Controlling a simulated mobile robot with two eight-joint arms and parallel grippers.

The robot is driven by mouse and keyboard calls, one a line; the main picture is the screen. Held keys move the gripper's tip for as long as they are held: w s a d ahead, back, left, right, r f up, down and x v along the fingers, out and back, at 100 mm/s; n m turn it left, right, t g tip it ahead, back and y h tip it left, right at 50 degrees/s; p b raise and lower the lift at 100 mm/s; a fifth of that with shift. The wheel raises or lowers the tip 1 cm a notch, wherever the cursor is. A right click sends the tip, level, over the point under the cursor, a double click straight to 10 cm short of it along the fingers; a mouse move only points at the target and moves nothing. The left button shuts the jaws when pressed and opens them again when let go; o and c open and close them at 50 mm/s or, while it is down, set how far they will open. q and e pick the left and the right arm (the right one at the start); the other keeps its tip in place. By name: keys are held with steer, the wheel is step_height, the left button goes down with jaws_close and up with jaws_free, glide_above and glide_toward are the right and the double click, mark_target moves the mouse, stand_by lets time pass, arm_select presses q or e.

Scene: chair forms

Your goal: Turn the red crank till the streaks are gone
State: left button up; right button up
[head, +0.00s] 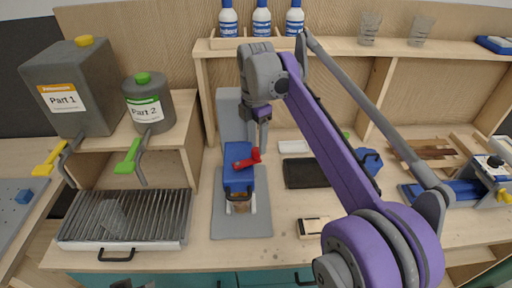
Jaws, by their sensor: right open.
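The red crank (247,159) sits on top of a blue machine (238,178) that stands on a grey base plate (241,222) in the middle of the bench. Below the blue body is a small brown and white patch (240,203); streaks cannot be made out at this size. My right gripper (259,137) hangs from the purple arm just above and behind the crank, pointing down, open. Whether it touches the crank cannot be told.
Grey containers Part 1 (78,92) and Part 2 (149,105) stand at left above a ribbed tray (124,219). White-blue bottles (262,20) line the back shelf. A dark pad (306,173) and a small box (313,228) lie right of the machine. A blue clamp device (465,191) is far right.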

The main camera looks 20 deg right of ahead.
mark_target(256, 150)
step_height(256, 150, up, 6)
steer(key=shift+w, duration=0.1)
arm_select(q)
steer(key=shift+w+r, duration=0.3)
steer(key=shift+r, duration=0.15)
arm_select(e)
steer(key=shift+r, duration=0.35)
stand_by(0.5)
steer(key=s+a+f+m+t, duration=0.1)
steer(key=s+f+m+t, duration=0.5)
steer(key=s+f+m, duration=1.5)
step_height(256, 150, down, 3)
steer(key=shift+s+a+r, duration=0.15)
steer(key=shift+s, duration=0.15)
